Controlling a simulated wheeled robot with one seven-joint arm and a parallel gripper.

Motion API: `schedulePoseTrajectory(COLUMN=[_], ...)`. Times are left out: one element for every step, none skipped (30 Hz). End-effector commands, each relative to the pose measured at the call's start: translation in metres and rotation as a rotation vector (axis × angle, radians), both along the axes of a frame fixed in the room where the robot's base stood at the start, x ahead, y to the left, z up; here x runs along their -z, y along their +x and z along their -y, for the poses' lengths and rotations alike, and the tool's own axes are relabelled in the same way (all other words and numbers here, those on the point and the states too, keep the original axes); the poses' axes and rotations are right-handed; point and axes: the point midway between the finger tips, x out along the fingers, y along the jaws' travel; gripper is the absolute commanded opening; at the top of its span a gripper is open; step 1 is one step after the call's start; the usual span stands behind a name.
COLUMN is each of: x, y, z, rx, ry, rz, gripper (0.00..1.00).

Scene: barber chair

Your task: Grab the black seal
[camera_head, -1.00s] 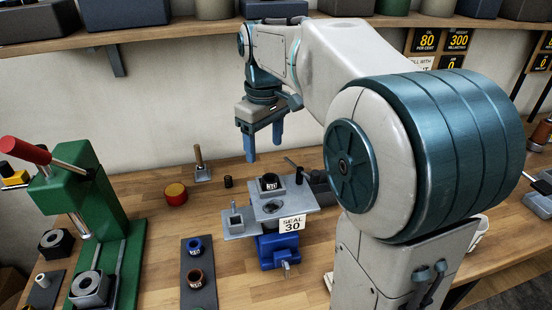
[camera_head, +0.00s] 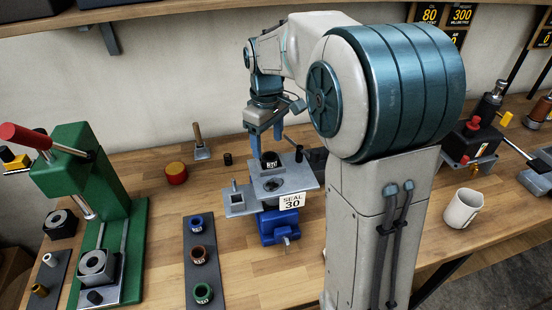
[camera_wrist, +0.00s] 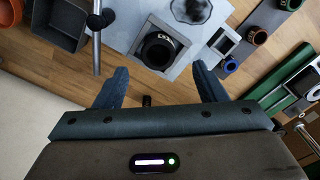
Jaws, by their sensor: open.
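The black seal (camera_head: 270,161) is a short dark ring with white marks. It sits on a grey metal plate (camera_head: 262,186) on a blue vise, above a tag reading SEAL 30. It also shows in the wrist view (camera_wrist: 158,53), with its hole visible. My gripper (camera_head: 265,143) is open, fingers pointing down, just above and behind the seal in the head view. In the wrist view my gripper (camera_wrist: 160,78) has its fingers spread left and right, with the seal just ahead of the gap between them. Nothing is held.
A dark strip (camera_head: 192,282) left of the vise holds blue, brown and green rings. A green press (camera_head: 80,185) stands farther left. An upright black-topped rod (camera_head: 299,154) stands close to the seal's right. A small black cylinder (camera_head: 228,159) stands on the table behind.

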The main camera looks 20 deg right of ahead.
Motion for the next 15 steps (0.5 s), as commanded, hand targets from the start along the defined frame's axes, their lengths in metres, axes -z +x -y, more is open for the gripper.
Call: schedulePoseTrajectory(x=[0.006, 0.011, 0.017, 0.022, 0.027, 0.031, 0.034, 0.036, 0.038, 0.039, 0.039, 0.04, 0.04, 0.039, 0.039], y=[0.0, -0.001, 0.0, 0.0, 0.0, 0.0, 0.0, 0.0, 0.0, 0.0, 0.0, 0.0, 0.0, 0.0, 0.0], z=[0.001, 0.001, 0.002, 0.002, 0.002, 0.001, 0.002, 0.002, 0.002, 0.002, 0.002, 0.002, 0.002, 0.002, 0.002], rx=[0.0, 0.0, 0.0, -0.001, -0.001, 0.0, 0.0, 0.0, 0.0, 0.0, 0.0, 0.0, 0.0, 0.0, 0.0], ry=[0.0, -0.001, -0.001, -0.001, 0.0, 0.0, 0.0, 0.0, 0.0, 0.0, 0.0, 0.0, 0.0, 0.0, 0.0], rz=[-0.006, -0.007, -0.006, -0.006, -0.005, -0.005, -0.004, -0.004, -0.003, -0.003, -0.001, -0.001, -0.001, -0.001, -0.001], gripper=[0.65, 0.65, 0.65, 0.65, 0.65, 0.65, 0.65, 0.65, 0.65, 0.65, 0.65, 0.65, 0.65, 0.65, 0.65])
